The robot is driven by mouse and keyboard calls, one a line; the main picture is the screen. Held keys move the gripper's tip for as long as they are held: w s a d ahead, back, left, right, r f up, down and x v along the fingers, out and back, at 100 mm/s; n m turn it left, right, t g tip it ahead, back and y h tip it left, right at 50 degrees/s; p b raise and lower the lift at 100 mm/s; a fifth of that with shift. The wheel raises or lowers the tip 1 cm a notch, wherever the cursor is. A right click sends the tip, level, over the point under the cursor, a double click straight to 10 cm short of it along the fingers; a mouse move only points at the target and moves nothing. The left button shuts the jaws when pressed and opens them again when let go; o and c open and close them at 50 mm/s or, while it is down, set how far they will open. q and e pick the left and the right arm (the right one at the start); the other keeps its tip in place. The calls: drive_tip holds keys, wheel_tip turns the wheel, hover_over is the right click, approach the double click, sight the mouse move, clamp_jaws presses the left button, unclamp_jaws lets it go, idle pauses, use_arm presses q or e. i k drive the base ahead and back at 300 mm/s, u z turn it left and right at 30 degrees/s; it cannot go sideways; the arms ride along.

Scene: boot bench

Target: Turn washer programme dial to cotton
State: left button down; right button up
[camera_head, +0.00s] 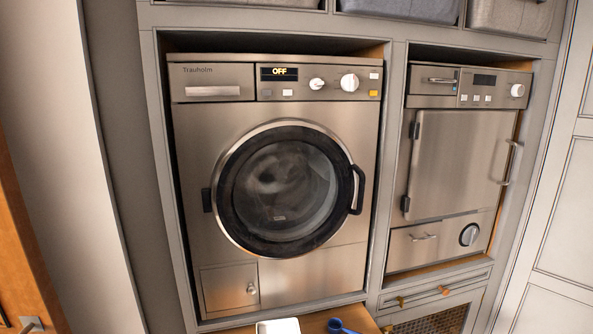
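The steel washer (188,150), marked Trauholm, stands in the left bay of a grey cabinet. Its round door (228,190) looks shut. On its top panel the display (279,72) reads OFF. Right of the display are a smaller white knob (317,84) and a larger round white dial (349,82). The larger one looks like the programme dial, but no programme labels can be read at this size. Neither of my grippers is in view, and nothing covers the panel.
A second steel appliance (455,160) with its own white knob (517,90) stands in the right bay. Grey baskets (400,10) sit above. A white object (278,327) and a blue object (340,327) show at the bottom edge.

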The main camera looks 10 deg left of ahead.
sight(350, 83)
drive_tip(key=z, duration=2.3)
drive_tip(key=i, duration=1.7)
drive_tip(key=u, duration=3.7)
